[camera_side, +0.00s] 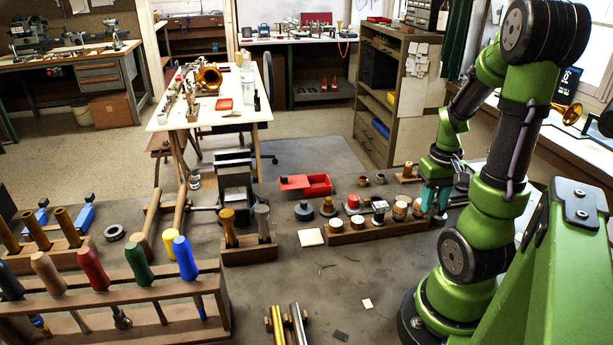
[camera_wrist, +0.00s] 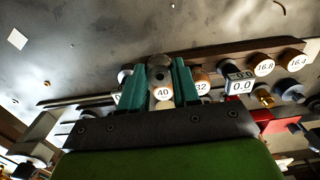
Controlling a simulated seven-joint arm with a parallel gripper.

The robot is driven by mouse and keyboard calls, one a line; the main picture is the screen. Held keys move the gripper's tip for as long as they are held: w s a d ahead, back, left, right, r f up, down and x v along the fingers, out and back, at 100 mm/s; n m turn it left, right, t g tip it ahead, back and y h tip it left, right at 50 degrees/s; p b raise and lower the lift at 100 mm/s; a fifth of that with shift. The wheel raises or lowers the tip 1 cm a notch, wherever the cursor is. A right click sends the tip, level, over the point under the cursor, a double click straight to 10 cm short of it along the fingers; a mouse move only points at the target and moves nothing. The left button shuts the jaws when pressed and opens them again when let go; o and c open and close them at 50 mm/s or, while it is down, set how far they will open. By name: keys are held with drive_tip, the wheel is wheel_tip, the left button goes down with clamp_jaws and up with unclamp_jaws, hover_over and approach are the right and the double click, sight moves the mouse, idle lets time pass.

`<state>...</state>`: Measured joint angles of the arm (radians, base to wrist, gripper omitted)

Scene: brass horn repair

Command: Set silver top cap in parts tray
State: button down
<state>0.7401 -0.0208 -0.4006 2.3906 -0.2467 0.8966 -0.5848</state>
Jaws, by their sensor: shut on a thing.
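My gripper (camera_side: 436,198) has teal fingers and is low over the right end of the wooden block row in the side view. In the wrist view my gripper (camera_wrist: 160,75) is shut on a small grey metal piece, the silver top cap (camera_wrist: 160,62), between the fingertips. The side view hides the cap behind the fingers. The red parts tray (camera_side: 318,184) lies on the bench, left of my gripper and further back. Part of the red tray (camera_wrist: 276,127) shows at the lower right of the wrist view, apart from my gripper.
A small digital display (camera_wrist: 240,86) reads 0.0. Several small jars and fittings stand near the tray. The bench left of the white square (camera_side: 311,237) has some free room.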

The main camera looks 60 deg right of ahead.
wheel_tip(320, 180, up, 6)
drive_tip(key=shift+r, duration=0.25)
drive_tip(key=shift+w+r+n, duration=0.15)
drive_tip(key=shift+w+n, duration=0.3)
drive_tip(key=shift+n, duration=0.05)
drive_tip(key=w+a+n, duration=0.2)
drive_tip(key=w+n, duration=0.7)
drive_tip(key=w+a+n, duration=0.3)
drive_tip(key=w+n, duration=0.5)
drive_tip(key=w, duration=0.2)
drive_tip(key=f, duration=0.6)
drive_tip(key=d+f, duration=0.1)
drive_tip(key=f, duration=0.2)
drive_tip(key=shift+w+f, duration=0.1)
drive_tip(key=shift+f, duration=0.2)
hover_over(322, 177)
drive_tip(key=s+a, duration=0.2)
drive_tip(key=a, duration=0.1)
drive_tip(key=shift+w+f, duration=0.2)
drive_tip(key=shift+f, duration=2.3)
drive_tip(key=shift+f, duration=0.1)
